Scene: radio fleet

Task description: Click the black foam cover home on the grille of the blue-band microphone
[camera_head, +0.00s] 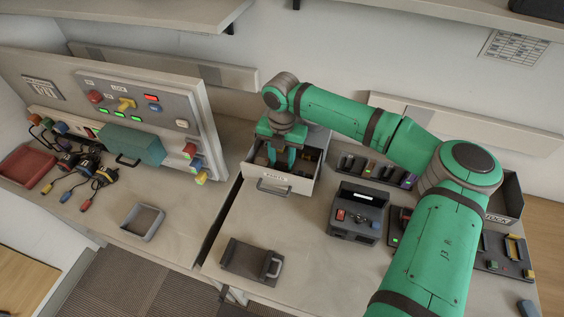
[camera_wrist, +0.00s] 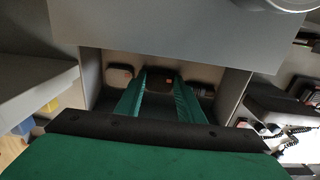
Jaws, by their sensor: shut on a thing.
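My gripper (camera_head: 283,158) points down into an open bin with a front handle (camera_head: 289,184) in the middle of the bench. In the wrist view its two green fingers (camera_wrist: 160,90) are shut on a small dark piece (camera_wrist: 162,82), inside the bin walls. The piece is shaded, so I cannot tell for sure that it is the black foam cover. Several black hand microphones (camera_head: 85,164) with coiled leads lie at the left, by the console. Coloured ends show there, one of them blue (camera_head: 65,197); I cannot tell which microphone carries the blue band.
A pale console (camera_head: 150,97) with lamps and knobs stands behind the microphones. A red tray (camera_head: 26,167) is at the far left. An empty grey tray (camera_head: 143,221) and a dark cradle (camera_head: 250,261) lie in front. A black radio (camera_head: 356,213) stands right of the bin.

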